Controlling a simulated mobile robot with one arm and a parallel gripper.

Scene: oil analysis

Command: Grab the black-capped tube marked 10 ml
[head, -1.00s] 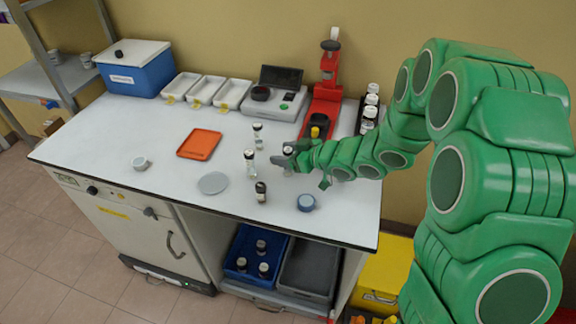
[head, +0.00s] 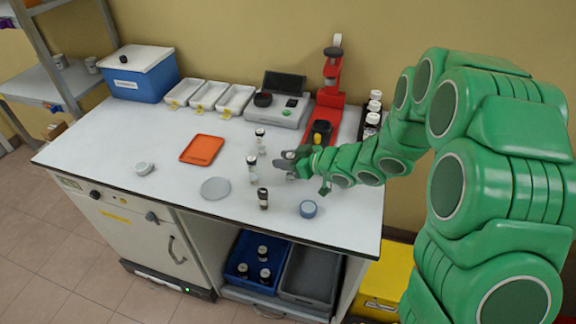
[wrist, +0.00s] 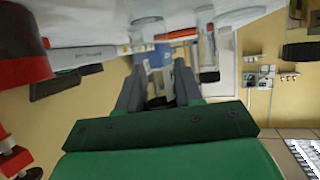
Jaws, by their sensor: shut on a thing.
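My gripper (head: 285,164) is over the right middle of the bench, its jaws closed around a small dark-capped tube (head: 291,156). In the wrist view my fingers (wrist: 157,92) have a dark thing between them. The held tube's body is mostly hidden and its marking cannot be read. A dark tube with a black cap (head: 263,199) stands nearer the front edge. No volume marks are legible.
An orange tray (head: 202,149) is left of the tubes. A red stand (head: 329,95) and a rack of dark bottles (head: 372,120) are behind. The bench's front left is mostly clear.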

